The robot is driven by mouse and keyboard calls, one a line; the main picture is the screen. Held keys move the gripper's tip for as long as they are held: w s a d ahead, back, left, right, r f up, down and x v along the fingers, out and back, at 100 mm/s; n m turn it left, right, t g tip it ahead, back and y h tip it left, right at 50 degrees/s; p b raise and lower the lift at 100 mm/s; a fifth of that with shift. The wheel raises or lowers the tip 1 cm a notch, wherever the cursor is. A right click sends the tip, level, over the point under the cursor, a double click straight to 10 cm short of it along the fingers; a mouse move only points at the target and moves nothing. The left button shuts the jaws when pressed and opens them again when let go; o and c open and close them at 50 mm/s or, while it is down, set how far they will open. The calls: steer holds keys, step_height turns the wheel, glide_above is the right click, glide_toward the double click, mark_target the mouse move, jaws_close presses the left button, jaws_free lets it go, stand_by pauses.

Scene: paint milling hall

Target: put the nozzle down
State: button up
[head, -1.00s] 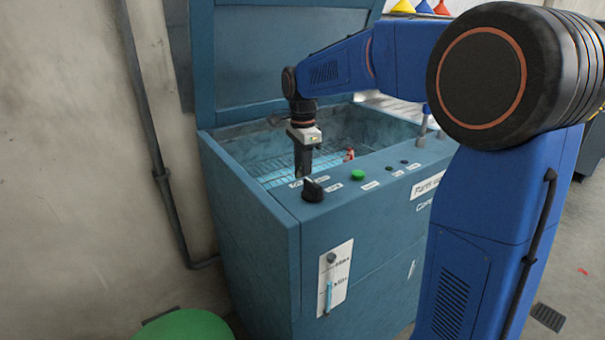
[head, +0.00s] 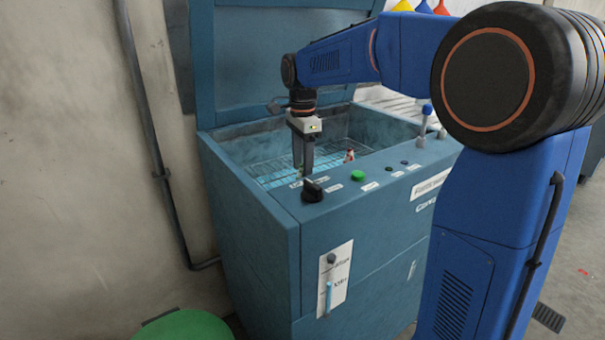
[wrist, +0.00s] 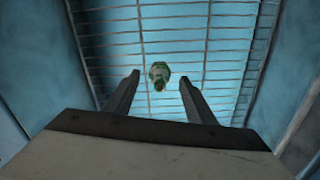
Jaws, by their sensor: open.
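The nozzle (wrist: 158,75) shows in the wrist view as a small greenish, rounded piece with a brassy end. It lies on the wire rack (wrist: 225,55) inside the blue parts washer, beneath the gap between my fingers. My gripper (wrist: 159,83) is open, with one finger on each side of the nozzle and nothing held. In the head view my gripper (head: 304,160) points down into the tub, its fingertips partly hidden behind the front rim. I cannot make out the nozzle clearly there.
The parts washer (head: 260,235) has its lid (head: 285,60) raised behind my arm. A black knob (head: 313,190) and a green button (head: 357,175) sit on its front ledge. A small reddish thing (head: 350,155) is in the tub to the right. A green round top (head: 185,326) stands at lower left.

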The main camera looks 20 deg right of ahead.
mark_target(302, 164)
step_height(302, 164, up, 9)
stand_by(0.3)
